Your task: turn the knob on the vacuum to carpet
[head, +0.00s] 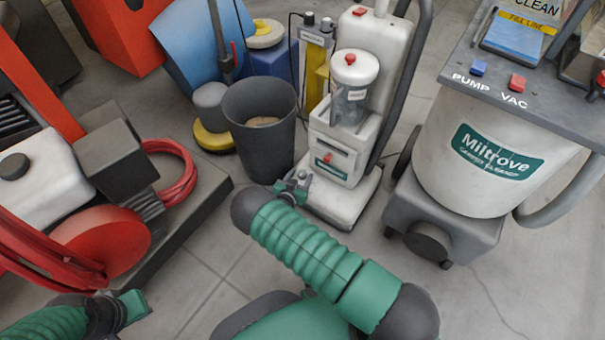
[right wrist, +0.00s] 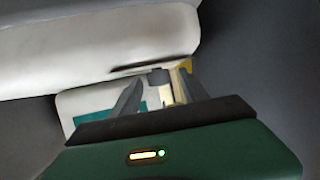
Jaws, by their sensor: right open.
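The white upright vacuum (head: 335,140) stands at the centre of the head view. A small red knob (head: 327,158) sits on its front panel, above a teal label. My right gripper (head: 295,183) is open beside the lower left front of the vacuum, a little below and left of this knob. In the right wrist view the open fingers (right wrist: 160,98) have a grey cylindrical piece and a pale yellow part showing between them; I cannot tell if they touch. The knob cannot be made out there. My left gripper (head: 132,304) is at the lower left, away from the vacuum; its jaws are unclear.
A dark bin (head: 262,125) stands left of the vacuum. A large grey-white carpet cleaner (head: 470,150) stands to the right. A red machine with a coiled red hose (head: 178,180) is at the left.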

